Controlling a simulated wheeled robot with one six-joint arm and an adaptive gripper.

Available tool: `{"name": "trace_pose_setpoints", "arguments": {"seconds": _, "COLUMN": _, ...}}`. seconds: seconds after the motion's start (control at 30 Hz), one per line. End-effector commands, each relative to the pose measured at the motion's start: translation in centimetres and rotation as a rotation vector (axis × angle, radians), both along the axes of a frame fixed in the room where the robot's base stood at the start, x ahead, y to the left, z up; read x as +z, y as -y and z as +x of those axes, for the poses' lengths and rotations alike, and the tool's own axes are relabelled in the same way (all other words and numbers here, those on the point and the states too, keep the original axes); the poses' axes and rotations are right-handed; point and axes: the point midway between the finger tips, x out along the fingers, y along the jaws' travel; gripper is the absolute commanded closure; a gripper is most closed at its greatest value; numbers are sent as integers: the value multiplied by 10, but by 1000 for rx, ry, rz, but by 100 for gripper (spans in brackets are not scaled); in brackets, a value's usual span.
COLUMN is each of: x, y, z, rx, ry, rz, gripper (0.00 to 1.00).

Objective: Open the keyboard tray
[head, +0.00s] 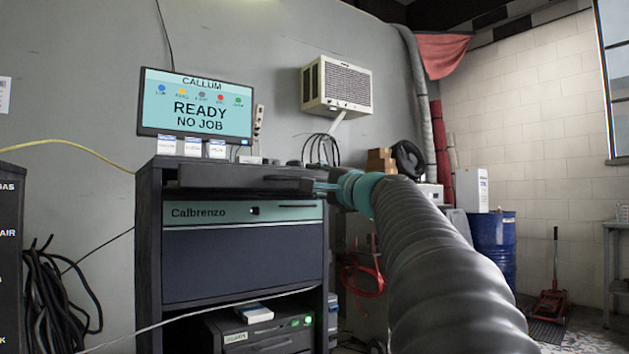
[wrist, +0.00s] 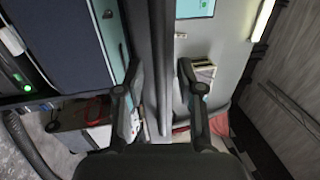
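The keyboard tray (head: 225,177) is a dark flat drawer at the top of the dark cabinet, under the monitor, with its front a little forward of the cabinet face. A dark handle-like strip (head: 290,178) shows near its right end. My gripper (head: 322,186) is at the tray's right end, partly hidden by my arm. In the wrist view, the fingers of my gripper (wrist: 160,85) are apart, one on each side of a dark bar (wrist: 163,45), apparently the tray's front. Gaps show beside the bar; I cannot tell whether either finger touches it.
The cabinet (head: 148,230) has a teal-topped drawer (head: 240,265) below the tray and a lit device (head: 265,335) lower down. A blue barrel (head: 492,240) and red jack (head: 550,300) are at right.

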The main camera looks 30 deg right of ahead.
Motion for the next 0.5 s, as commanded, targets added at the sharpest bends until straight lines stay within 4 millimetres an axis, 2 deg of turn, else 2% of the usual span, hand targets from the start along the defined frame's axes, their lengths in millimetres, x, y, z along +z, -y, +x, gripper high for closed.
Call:
{"name": "trace_pose_setpoints", "arguments": {"seconds": 0.13, "x": 0, "y": 0, "z": -6, "rx": 0, "ry": 1, "rz": 0, "gripper": 63}}
{"name": "trace_pose_setpoints", "arguments": {"seconds": 0.23, "x": -3, "y": 2, "z": -17, "rx": -2, "ry": 0, "rz": -2, "gripper": 63}}
{"name": "trace_pose_setpoints", "arguments": {"seconds": 0.5, "x": -13, "y": 7, "z": -69, "rx": -2, "ry": 1, "rz": 0, "gripper": 63}}
